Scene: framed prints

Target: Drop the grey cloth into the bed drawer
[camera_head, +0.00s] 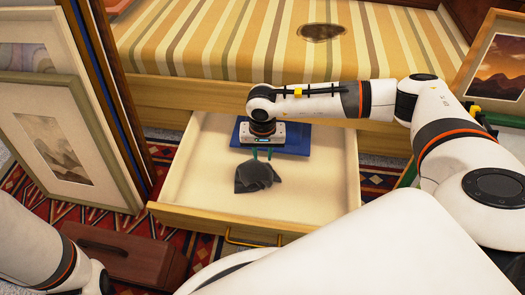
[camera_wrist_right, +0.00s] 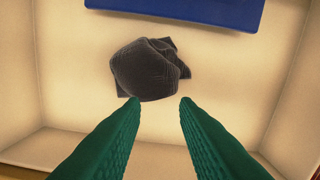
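The grey cloth (camera_head: 257,176) is a dark crumpled bundle inside the outline of the open bed drawer (camera_head: 310,190). In the right wrist view the cloth (camera_wrist_right: 148,70) shows beyond my fingertips, over the pale drawer floor. I cannot tell for sure whether it rests on the floor or is just above it. My right gripper (camera_head: 262,153) points down over the drawer, with its green fingers just above the cloth. In the wrist view the right gripper (camera_wrist_right: 160,103) is open, with nothing between its fingers. My left gripper is out of view; only part of its arm shows.
A flat blue item (camera_head: 290,138) lies at the back of the drawer. The striped bed (camera_head: 240,45) is behind. Framed prints (camera_head: 65,150) lean at left, and another print (camera_head: 497,65) stands at right. A brown box (camera_head: 125,255) sits on the patterned rug.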

